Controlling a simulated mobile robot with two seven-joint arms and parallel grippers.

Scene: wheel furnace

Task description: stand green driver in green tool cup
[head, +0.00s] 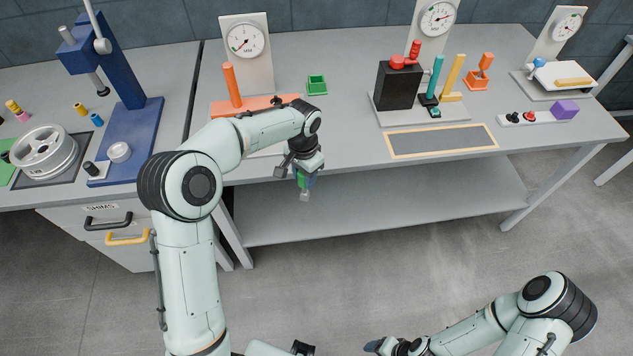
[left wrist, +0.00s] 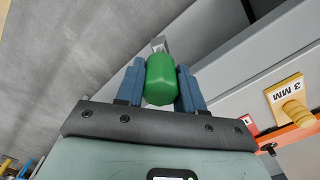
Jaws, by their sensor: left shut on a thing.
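My left gripper (head: 303,172) is shut on the green driver (head: 301,181), just in front of the bench's front edge. In the left wrist view the driver's green handle (left wrist: 161,82) sits between the two blue fingers (left wrist: 162,88), with a bit of grey metal beyond it. In the head view the driver is small and mostly hidden by the gripper. The green tool cup (head: 316,85) stands on the bench, farther back than the gripper and apart from it. My right gripper (head: 374,346) is low at the bottom edge, far from the bench; its fingers are unclear.
An orange peg stand (head: 232,87) is left of the cup, with a gauge panel (head: 246,42) behind. A black block with red knob (head: 397,85) stands to the right. A dark yellow-framed mat (head: 441,141) lies near the front edge. The bench around the cup's front is clear.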

